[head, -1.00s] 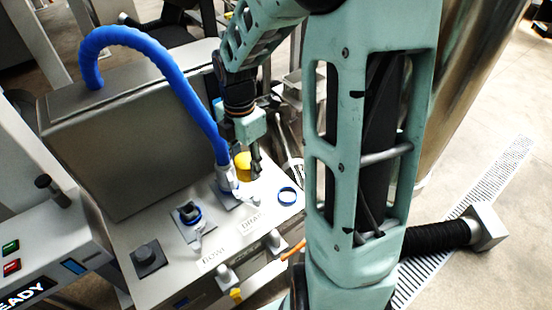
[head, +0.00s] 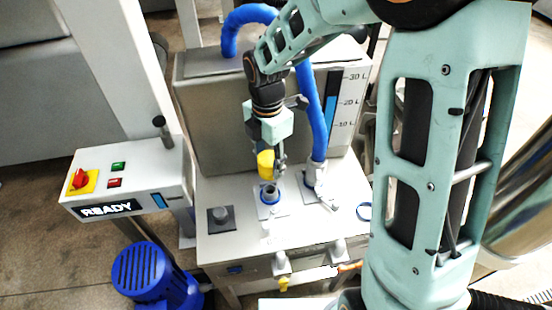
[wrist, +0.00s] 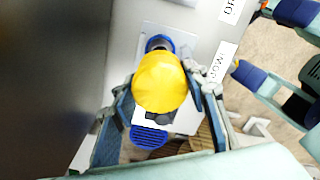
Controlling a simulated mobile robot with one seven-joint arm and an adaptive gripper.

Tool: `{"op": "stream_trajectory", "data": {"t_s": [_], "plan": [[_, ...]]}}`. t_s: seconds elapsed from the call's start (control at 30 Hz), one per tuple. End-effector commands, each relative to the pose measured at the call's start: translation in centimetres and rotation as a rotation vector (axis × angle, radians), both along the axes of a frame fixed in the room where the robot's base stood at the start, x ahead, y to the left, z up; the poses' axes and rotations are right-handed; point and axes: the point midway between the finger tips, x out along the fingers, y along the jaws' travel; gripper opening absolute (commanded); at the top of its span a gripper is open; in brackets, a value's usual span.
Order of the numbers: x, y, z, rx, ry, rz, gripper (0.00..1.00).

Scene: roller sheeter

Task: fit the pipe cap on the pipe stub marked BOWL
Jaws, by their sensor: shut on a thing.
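The yellow pipe cap (head: 265,164) is held between the fingers of my gripper (head: 278,162), above the panel. In the wrist view the cap (wrist: 160,82) fills the space between the two fingers. The pipe stub (head: 270,191), with a blue ring around its base, stands just below the cap in the head view. In the wrist view part of its blue ring (wrist: 160,41) shows past the cap, which hides the rest. The cap appears apart from the stub. The BOWL label (wrist: 218,62) lies beside this stub's plate.
A blue hose (head: 316,110) rises from the neighbouring stub (head: 316,174), close right of my gripper. A tank (head: 215,110) stands behind.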

Motion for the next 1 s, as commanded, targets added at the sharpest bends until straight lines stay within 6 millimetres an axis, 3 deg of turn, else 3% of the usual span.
{"op": "stream_trajectory", "data": {"t_s": [0.53, 1.0], "plan": [[0.0, 0.0, -6.2, 0.0, 0.0, 0.0, 0.16], [0.0, 0.0, -7.3, 0.0, 0.0, 0.0, 0.16]]}}
